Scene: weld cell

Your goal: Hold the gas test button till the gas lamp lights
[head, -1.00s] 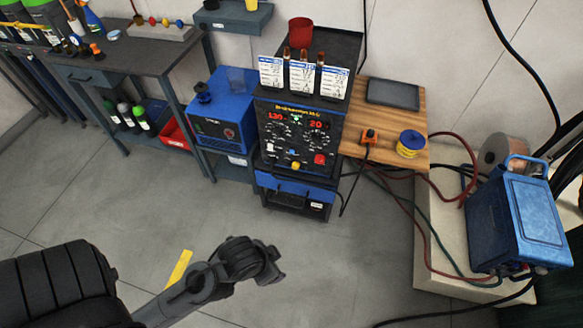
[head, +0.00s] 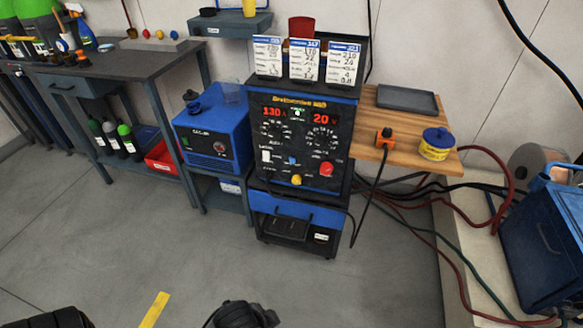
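The welding machine's dark front panel (head: 307,140) faces me in the middle of the head view, above a blue drawer. It has two red number displays reading about 130 and 20, two dials, a white switch (head: 266,156), a small blue control (head: 292,160), a red knob (head: 326,169) and a yellow button (head: 297,180). A small green light (head: 298,113) shows between the displays. The labels are too small to tell which control is the gas test. The end of my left arm (head: 240,314) shows at the bottom edge, well short of the panel; its fingers are not clear. My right gripper is out of view.
Three data cards (head: 304,60) stand on the machine. A blue unit (head: 213,130) is to its left. A wooden shelf (head: 400,148) with an orange-black device and a yellow-blue spool (head: 436,143) is to its right. Cables hang at the right. The floor in front is clear.

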